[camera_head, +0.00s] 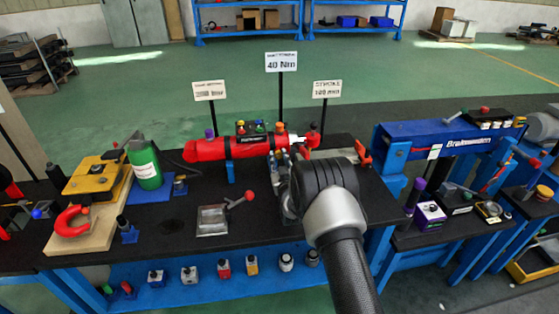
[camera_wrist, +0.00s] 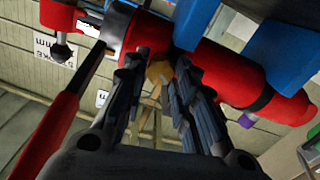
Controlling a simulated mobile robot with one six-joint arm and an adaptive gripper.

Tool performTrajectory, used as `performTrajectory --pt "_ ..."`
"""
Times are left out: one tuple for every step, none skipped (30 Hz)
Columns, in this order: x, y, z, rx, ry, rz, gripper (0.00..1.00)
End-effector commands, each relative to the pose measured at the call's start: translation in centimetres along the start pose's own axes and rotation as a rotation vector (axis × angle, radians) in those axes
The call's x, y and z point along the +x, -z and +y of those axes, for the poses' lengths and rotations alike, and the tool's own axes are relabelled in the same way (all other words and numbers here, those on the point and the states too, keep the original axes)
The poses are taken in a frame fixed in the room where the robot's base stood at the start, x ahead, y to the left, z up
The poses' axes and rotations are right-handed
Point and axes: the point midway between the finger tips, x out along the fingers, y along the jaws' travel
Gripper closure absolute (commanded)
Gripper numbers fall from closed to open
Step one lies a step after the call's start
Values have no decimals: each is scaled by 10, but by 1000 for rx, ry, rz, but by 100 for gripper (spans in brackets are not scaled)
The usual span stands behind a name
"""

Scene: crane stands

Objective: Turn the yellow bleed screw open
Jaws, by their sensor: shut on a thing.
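The yellow bleed screw (camera_wrist: 159,72) shows in the wrist view as a yellow-orange round head on the underside of the red cylinder. My gripper (camera_wrist: 158,82) has its dark fingers on either side of that head and is shut on it. The fingers partly cover it. The red cylinder (camera_head: 235,148) lies across the bench in the head view and also shows in the wrist view (camera_wrist: 225,75). In the head view my wrist hides most of my gripper (camera_head: 279,163), and I cannot make out the bleed screw there.
A red lever (camera_wrist: 50,130) runs close beside my gripper in the wrist view. A small grey block with a red-knobbed lever (camera_head: 213,218) stands on the black bench. A green bottle (camera_head: 146,165) stands at left. Three signs (camera_head: 281,62) rise behind the cylinder.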

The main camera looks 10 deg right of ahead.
Motion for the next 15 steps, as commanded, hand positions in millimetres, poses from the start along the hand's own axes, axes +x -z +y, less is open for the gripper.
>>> performTrajectory --pt "0 0 0 -45 0 0 98" --pt "0 0 0 -73 0 0 98" --pt "0 0 0 -111 0 0 98" --pt "0 0 0 -140 0 0 98" --pt "0 0 0 -168 0 0 98" --pt "0 0 0 -206 0 0 98" --pt "0 0 0 -235 0 0 98" --pt "0 0 0 -263 0 1 98" --pt "0 0 0 -301 0 1 98" --pt "0 0 0 -330 0 1 98" --pt "0 0 0 -358 0 1 98" --pt "0 0 0 -396 0 1 98" --pt "0 0 0 -425 0 1 98" --pt "0 0 0 -453 0 1 98" --pt "0 0 0 -491 0 1 98"
